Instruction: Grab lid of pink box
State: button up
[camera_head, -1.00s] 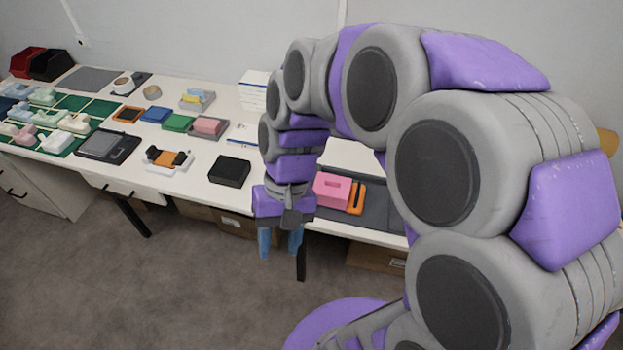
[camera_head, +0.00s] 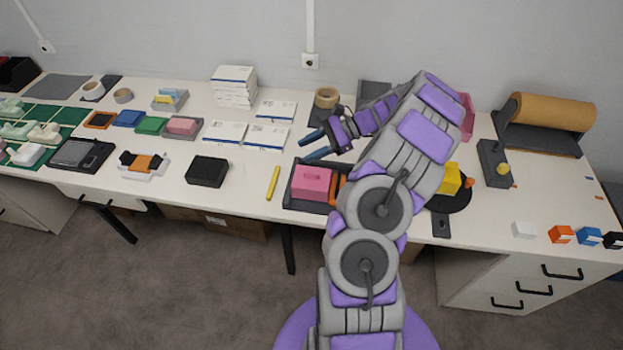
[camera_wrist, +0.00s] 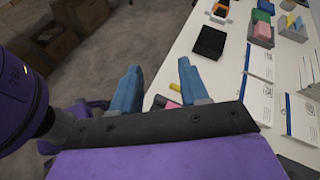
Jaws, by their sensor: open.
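The pink box (camera_head: 311,183) sits in a dark tray (camera_head: 298,202) near the table's front edge, beside an orange piece (camera_head: 337,187). A small recess or handle shows on its top. I cannot make out a seam between lid and body. My gripper (camera_head: 303,148) is open and empty, its blue fingers pointing left in the head view. It is above the table, behind the box in the picture, not touching it. In the wrist view the open fingers (camera_wrist: 158,72) show with small pink and yellow patches low between them, mostly hidden by the gripper.
A yellow marker (camera_head: 273,183) and a black box (camera_head: 207,171) lie left of the tray. White booklets (camera_head: 265,137) and a stack of white boxes (camera_head: 234,86) are behind. A tape roll (camera_head: 326,97) stands near the gripper. My arm hides part of the table.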

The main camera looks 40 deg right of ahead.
jog(key=s+d+f+m+t, duration=0.2)
jog(key=s+d+f+m, duration=0.15)
jog(key=d+f, duration=0.45)
jog(key=m+t+h+b, duration=0.2)
jog(key=m+h, duration=0.1)
jog(key=m, duration=0.1)
send_near(316, 174)
jog(key=x, duration=0.5)
jog(key=shift+a+f+b, duration=0.15)
jog(key=shift+a+b, duration=0.05)
jog(key=shift+b, duration=0.2)
jog(key=shift+w+a+f+b, duration=0.1)
jog(key=shift+w+f+b, duration=0.3)
jog(key=shift+w, duration=0.2)
jog(key=b+x, duration=0.1)
jog(key=x, duration=0.2)
jog(key=shift+w, duration=0.15)
jog(key=shift+a+r, duration=0.2)
jog(key=shift+a, duration=0.35)
jog(key=shift+c, duration=0.9)
jog(key=shift+d+f, duration=0.1)
jog(key=shift+d, duration=0.4)
jog(key=c, duration=0.5)
jog(key=shift+c, duration=0.5)
jog(key=shift+a, duration=0.15)
grip_shut()
